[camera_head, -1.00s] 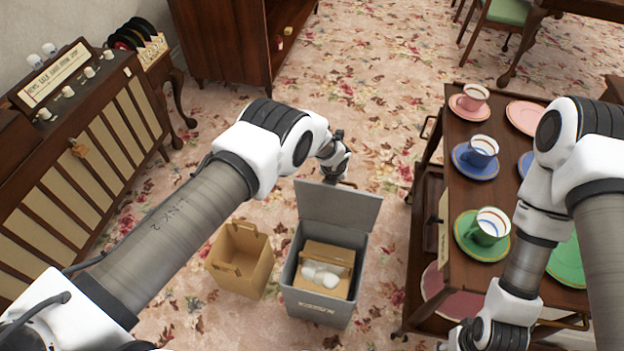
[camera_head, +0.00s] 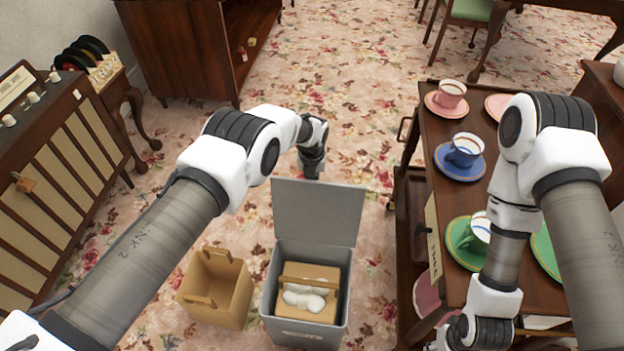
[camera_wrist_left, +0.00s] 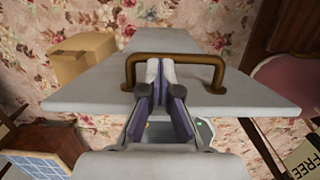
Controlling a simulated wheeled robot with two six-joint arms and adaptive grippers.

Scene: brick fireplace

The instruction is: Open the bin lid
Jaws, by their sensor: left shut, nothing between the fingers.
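The grey bin (camera_head: 266,315) stands on the carpet in the head view. Its lid (camera_head: 318,215) stands raised and roughly upright at the bin's far side. Inside the bin are a tan box and white rounded things. My left gripper (camera_head: 312,170) is just beyond the lid's top edge, partly hidden by its wrist. The left wrist view shows the lid (camera_wrist_left: 85,90) with a bronze handle (camera_wrist_left: 175,58). My left gripper (camera_wrist_left: 160,72) is shut and empty, its fingertips at the handle loop; whether they touch it I cannot tell. My right gripper is out of view.
An open cardboard box (camera_head: 215,290) stands left of the bin. A wooden trolley (camera_head: 440,110) with cups and saucers stands to the right, under my right arm. A slatted wooden cabinet (camera_head: 60,180) is at the left. Carpet beyond the lid is clear.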

